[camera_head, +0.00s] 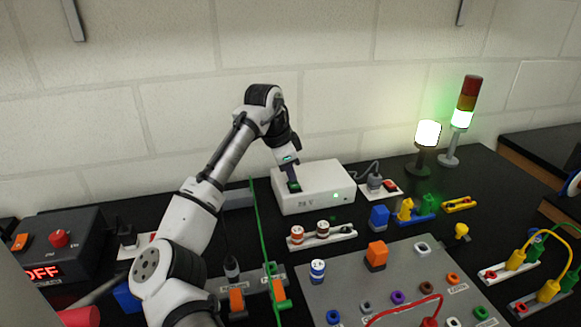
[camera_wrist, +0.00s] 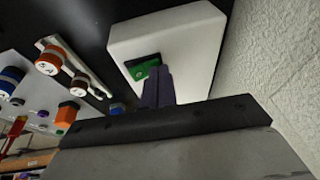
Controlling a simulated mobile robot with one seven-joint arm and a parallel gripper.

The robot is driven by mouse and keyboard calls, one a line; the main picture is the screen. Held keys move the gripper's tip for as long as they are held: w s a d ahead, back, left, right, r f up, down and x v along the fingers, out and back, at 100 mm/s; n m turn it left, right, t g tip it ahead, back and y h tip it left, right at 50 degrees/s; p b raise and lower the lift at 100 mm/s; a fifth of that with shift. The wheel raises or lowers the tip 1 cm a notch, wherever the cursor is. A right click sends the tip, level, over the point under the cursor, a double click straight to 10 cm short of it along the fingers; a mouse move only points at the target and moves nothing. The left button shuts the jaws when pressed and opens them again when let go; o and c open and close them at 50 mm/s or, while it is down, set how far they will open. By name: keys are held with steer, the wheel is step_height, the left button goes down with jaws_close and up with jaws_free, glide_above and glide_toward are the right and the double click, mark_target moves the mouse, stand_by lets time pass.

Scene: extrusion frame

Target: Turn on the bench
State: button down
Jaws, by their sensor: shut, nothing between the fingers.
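The white power supply box (camera_head: 325,190), marked 24 V, stands on the black bench top at the back. A small green light shows on its front. On its top is a green rocker switch (camera_wrist: 142,67) in a dark frame, lit green. My gripper (camera_head: 292,182) points down at this switch, with its fingers shut and empty. In the wrist view the fingertips (camera_wrist: 158,78) are right beside the switch and cover part of it; I cannot tell whether they touch. The white lamp (camera_head: 428,133) glows, and the stack light (camera_head: 465,105) is lit green in its lower section.
A dark box (camera_head: 60,250) at left has a red display reading OFF, a red button and an orange switch. Cables and connectors lie at right. The wall (camera_head: 350,60) stands close behind the power supply.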

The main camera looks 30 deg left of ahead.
steer(key=shift+s+d, duration=0.1)
steer(key=shift+d, duration=0.05)
steer(key=shift+s+d+r, duration=0.25)
steer(key=shift+s+d, duration=0.2)
stand_by(0.3)
